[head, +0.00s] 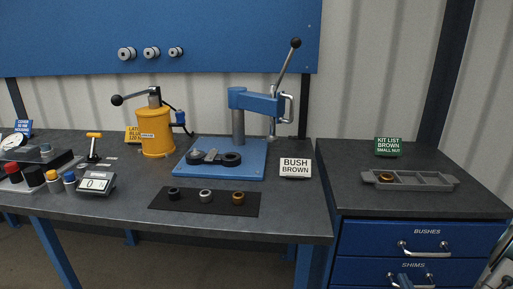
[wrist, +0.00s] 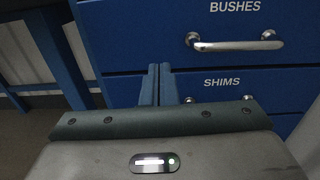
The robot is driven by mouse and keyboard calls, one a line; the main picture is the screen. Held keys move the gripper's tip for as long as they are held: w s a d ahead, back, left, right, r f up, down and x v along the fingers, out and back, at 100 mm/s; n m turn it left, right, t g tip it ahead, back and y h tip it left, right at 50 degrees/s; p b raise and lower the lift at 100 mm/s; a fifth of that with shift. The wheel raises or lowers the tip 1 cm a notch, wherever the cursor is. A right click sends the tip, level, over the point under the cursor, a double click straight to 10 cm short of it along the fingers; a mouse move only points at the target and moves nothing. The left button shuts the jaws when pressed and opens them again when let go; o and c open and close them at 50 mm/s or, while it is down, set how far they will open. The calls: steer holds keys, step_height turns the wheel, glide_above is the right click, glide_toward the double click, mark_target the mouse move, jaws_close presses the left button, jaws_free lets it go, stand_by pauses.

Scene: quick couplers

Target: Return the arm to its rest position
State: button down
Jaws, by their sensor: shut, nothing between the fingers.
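My gripper (wrist: 160,72) shows in the wrist view, with its two blue fingers together and nothing between them. It is in front of the blue drawer cabinet, near the shims drawer (wrist: 238,84) and below the bushes drawer handle (wrist: 236,43). In the head view, the blue fingertips (head: 403,281) show at the bottom, in front of the shims drawer handle. Both drawers look closed. I cannot tell whether the fingers touch the handle.
The workbench (head: 110,215) carries a blue press (head: 255,100), a yellow pump-like device (head: 157,133) and a dark mat (head: 222,207) with three rings.

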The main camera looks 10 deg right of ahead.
steer(key=w+a+r+n+y, duration=0.2)
steer(key=a+r+n+y, duration=0.1)
steer(key=a+y, duration=0.1)
steer(key=w+a+r+n+g+y+p, duration=0.1)
steer(key=w+a+r+n+y, duration=0.2)
steer(key=a, duration=0.4)
steer(key=w+a+r+n+y+p, duration=0.1)
steer(key=w+a+r+n+y, duration=0.1)
steer(key=a+r+n+y, duration=0.2)
steer(key=shift+w+a+n+g+y, duration=0.3)
steer(key=shift+a+g, duration=0.1)
steer(key=shift+a, duration=0.35)
steer(key=s+a+r+n+g+y+p, duration=0.1)
steer(key=s+a+r+n+g+p, duration=0.3)
steer(key=a+n+g, duration=0.45)
steer(key=s+a+r+n+g+y+p, duration=0.1)
steer(key=s+a+r+n+g, duration=0.45)
steer(key=a+n, duration=0.65)
steer(key=s+r+n+t+h+p, duration=0.1)
steer(key=s+r+n+h+p, duration=0.2)
steer(key=r+n+h, duration=0.4)
steer(key=shift+s+a+r+n+h, duration=0.15)
steer(key=shift+s+r+n+h, duration=0.25)
steer(key=shift+s+h, duration=0.4)
